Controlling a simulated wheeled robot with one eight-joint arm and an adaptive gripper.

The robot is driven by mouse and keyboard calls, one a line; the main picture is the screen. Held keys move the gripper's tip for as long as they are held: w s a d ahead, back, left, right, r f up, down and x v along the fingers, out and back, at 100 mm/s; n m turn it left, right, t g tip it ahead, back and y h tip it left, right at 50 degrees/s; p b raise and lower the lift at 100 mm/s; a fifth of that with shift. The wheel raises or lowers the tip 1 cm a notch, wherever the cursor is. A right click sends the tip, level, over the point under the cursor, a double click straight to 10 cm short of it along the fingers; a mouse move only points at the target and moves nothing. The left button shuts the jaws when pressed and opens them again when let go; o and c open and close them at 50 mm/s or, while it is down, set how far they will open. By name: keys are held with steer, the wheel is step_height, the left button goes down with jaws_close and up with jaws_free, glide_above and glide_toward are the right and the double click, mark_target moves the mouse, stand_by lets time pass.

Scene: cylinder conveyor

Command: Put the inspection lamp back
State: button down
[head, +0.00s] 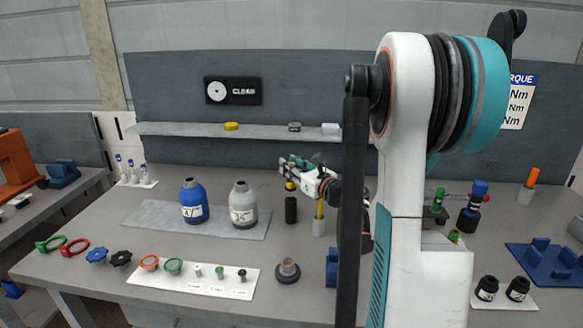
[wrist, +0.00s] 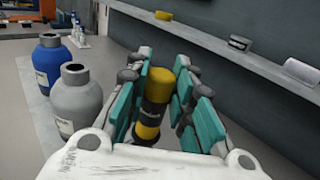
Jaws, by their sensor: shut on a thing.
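The inspection lamp, as I take it, is a yellow and black cylinder with a white-lettered label (wrist: 153,118). It stands roughly upright between the teal finger pads of my gripper (wrist: 160,98) in the wrist view. My gripper is shut on it. In the head view my gripper (head: 291,172) is above the back middle of the table, with a bit of yellow below the fingers. A black cylinder (head: 291,210) shows directly under that yellow; I cannot tell whether it is the lamp's lower part or a separate holder.
A blue bottle (head: 194,203) and a grey bottle (head: 243,207) stand on a grey mat left of my gripper. A grey cup (head: 319,228) holding a yellow tool is close right. The wall shelf (head: 185,129) behind carries a yellow disc (head: 231,126) and small parts.

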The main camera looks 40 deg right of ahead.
steer(key=shift+f+b, duration=0.65)
steer(key=shift+f, duration=0.2)
steer(key=c, duration=1.3)
jaws_free()
steer(key=shift+r, duration=0.1)
steer(key=shift+r+p, duration=2.1)
steer(key=shift+r, duration=0.85)
